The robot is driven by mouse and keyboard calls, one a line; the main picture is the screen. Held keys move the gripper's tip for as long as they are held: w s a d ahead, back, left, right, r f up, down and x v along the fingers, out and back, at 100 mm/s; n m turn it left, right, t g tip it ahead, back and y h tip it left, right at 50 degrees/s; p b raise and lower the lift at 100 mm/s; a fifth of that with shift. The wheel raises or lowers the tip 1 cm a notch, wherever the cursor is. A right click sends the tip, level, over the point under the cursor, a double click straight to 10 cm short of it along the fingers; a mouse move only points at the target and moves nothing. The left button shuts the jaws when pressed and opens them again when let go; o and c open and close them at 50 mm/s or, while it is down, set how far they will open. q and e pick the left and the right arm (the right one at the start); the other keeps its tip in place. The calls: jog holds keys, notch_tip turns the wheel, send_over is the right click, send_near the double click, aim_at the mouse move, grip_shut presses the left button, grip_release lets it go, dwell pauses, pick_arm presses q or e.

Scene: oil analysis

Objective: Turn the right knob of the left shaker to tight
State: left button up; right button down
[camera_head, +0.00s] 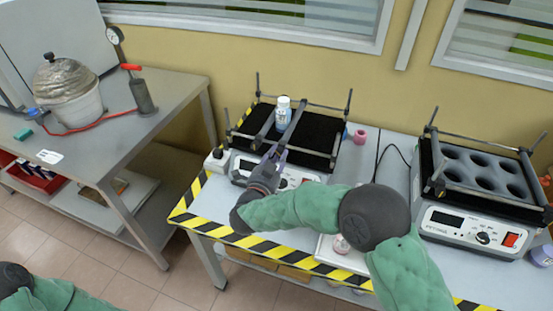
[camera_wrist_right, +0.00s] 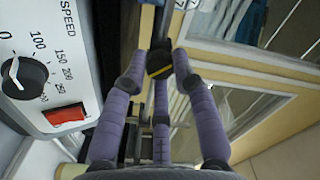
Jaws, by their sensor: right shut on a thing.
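The left shaker (camera_head: 319,133) stands on the bench with a black padded top, metal posts and crossbars. A white-capped bottle with a blue label (camera_head: 283,114) stands upright on it by a crossbar. My left gripper is out of view.
A second shaker (camera_head: 482,180) with round wells stands at the right. The left shaker's speed dial (camera_wrist_right: 25,78) and red switch (camera_wrist_right: 66,114) are close beside my right fingers. A pink item (camera_head: 360,136) lies between the shakers. A grey side table (camera_head: 150,115) stands at the left.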

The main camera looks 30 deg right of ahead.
jog(key=m, duration=0.4)
jog(key=shift+d+r, duration=0.15)
jog(key=shift+r, duration=0.15)
jog(key=m, duration=0.4)
jog(key=shift+m+b, duration=0.3)
jog(key=shift+f, duration=0.1)
jog(key=c, duration=1)
grip_release()
jog(key=shift+f, duration=0.1)
jog(key=shift+s+a+f, duration=0.1)
jog(key=shift+s+a, duration=0.25)
jog(key=shift+a, duration=0.15)
jog(key=v, duration=1.1)
